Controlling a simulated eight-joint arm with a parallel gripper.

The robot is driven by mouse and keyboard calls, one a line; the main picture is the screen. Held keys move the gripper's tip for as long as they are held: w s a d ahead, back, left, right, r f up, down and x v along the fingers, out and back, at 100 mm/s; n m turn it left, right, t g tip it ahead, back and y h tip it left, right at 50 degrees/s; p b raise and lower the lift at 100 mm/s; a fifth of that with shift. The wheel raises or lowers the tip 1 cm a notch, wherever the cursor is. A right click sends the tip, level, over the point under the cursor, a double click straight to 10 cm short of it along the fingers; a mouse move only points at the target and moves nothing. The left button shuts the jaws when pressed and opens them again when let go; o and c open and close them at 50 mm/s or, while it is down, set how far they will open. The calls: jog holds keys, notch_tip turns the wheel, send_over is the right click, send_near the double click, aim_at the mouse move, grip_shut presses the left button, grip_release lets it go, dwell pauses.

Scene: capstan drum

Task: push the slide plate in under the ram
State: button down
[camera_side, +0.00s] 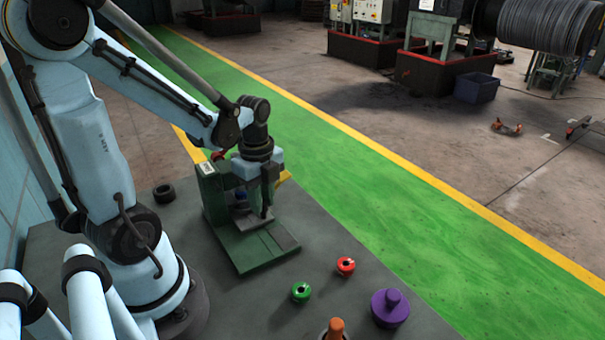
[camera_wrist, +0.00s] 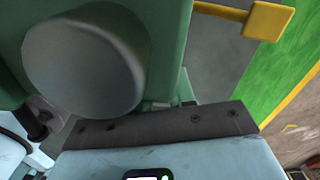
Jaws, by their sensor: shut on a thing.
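The green press (camera_side: 212,190) stands on the dark table, and its frame also shows in the wrist view (camera_wrist: 178,50). The slide plate (camera_side: 256,246) appears as a flat dark green plate low at the press's front. My gripper (camera_side: 266,213) points down in front of the press, close over this plate. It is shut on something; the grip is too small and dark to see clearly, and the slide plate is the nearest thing. In the wrist view a big grey round part (camera_wrist: 85,62), perhaps the ram, fills the upper left. My fingertips are hidden there.
A yellow-ended lever (camera_wrist: 268,20) sticks out from the press. Green (camera_side: 301,292), red (camera_side: 346,266) and purple (camera_side: 390,309) knobbed pieces and an orange-topped piece (camera_side: 336,328) stand at the front right. A black ring (camera_side: 164,193) lies left of the press.

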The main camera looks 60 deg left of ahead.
jog(key=c, duration=0.9)
grip_release()
jog(key=shift+a, duration=0.2)
jog(key=shift+c, duration=0.2)
jog(key=shift+r, duration=0.15)
notch_tip(320, 180, up, 12)
jog(key=w+d+f+n+t, duration=0.1)
jog(key=w+d+n+t, duration=0.1)
jog(key=d+n, duration=0.3)
jog(key=w+d+f+n+t, duration=0.2)
jog(key=d+n+t, duration=0.3)
jog(key=n, duration=0.5)
jog(key=shift+d+f, duration=0.15)
jog(key=shift+d, duration=0.45)
